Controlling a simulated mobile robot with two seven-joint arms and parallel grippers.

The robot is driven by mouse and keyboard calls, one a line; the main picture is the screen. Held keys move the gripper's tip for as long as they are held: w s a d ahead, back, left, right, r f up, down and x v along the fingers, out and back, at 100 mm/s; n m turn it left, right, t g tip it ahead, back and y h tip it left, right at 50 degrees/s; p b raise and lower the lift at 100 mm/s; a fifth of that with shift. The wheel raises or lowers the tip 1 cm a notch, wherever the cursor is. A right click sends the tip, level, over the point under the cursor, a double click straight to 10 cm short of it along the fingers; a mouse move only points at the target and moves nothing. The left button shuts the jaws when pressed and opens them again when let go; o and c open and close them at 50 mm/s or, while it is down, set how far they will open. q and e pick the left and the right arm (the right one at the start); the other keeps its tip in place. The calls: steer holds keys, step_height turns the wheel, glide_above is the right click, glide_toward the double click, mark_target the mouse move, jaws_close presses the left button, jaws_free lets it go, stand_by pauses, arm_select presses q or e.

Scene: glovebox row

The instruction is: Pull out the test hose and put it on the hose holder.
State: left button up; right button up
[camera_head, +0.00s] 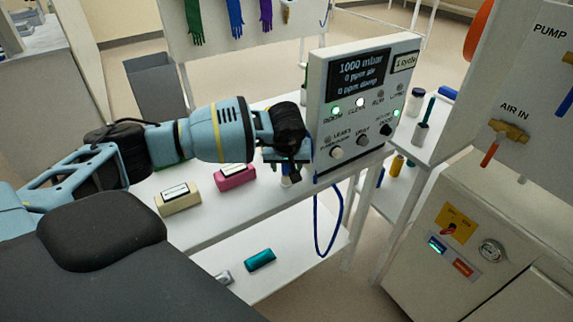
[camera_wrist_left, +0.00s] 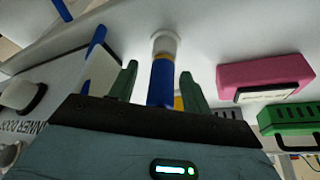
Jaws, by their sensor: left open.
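My left gripper (camera_head: 287,163) is at the lower left edge of the control panel, fingers pointing down to the white bench. In the left wrist view its two green fingers (camera_wrist_left: 160,88) are open, one on each side of a blue upright piece (camera_wrist_left: 160,85) with a yellow band and a white collar (camera_wrist_left: 165,46). It looks like the end of the test hose, but I cannot tell whether a finger touches it. A blue hose (camera_head: 317,225) hangs in a loop below the bench edge. A blue length (camera_wrist_left: 97,42) also shows beside a white block. I cannot identify the hose holder for certain.
The control panel (camera_head: 317,75) stands close right of my gripper. A pink box (camera_head: 236,177) and a cream box (camera_head: 178,203) lie on the bench to the left. A teal item (camera_head: 260,260) lies on the lower shelf. A white cabinet (camera_head: 480,235) stands at right.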

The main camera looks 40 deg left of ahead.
arm_select(q)
steer(key=v, duration=0.7)
steer(key=shift+r, duration=0.35)
arm_select(e)
steer(key=shift+w+r, duration=0.3)
arm_select(q)
steer(key=shift+s+d, duration=0.1)
steer(key=shift+s, duration=0.05)
